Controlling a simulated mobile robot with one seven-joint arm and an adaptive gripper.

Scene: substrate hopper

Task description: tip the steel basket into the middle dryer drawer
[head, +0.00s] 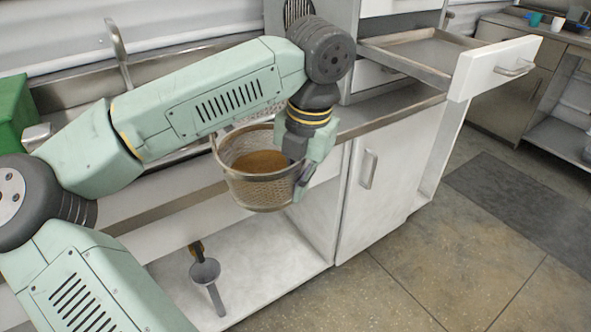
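The steel basket (262,193) hangs in the air at the middle of the head view, in front of the counter. It is a mesh basket, about upright, with brown loose substrate (262,162) inside. My gripper (302,188) is at the basket's right rim and appears shut on it; the fingertips are partly hidden. An open dryer drawer (492,68) with a white front and metal handle sticks out at the upper right. Its tray looks empty. It lies to the right of and beyond my gripper. Another white drawer front shows above it at the top edge.
A sink with a tap (118,52) is behind my arm. A green box (14,112) stands at the far left. A white cupboard door (372,185) is below the counter. A scoop-like tool (206,272) is on the lower shelf. The floor at right is clear.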

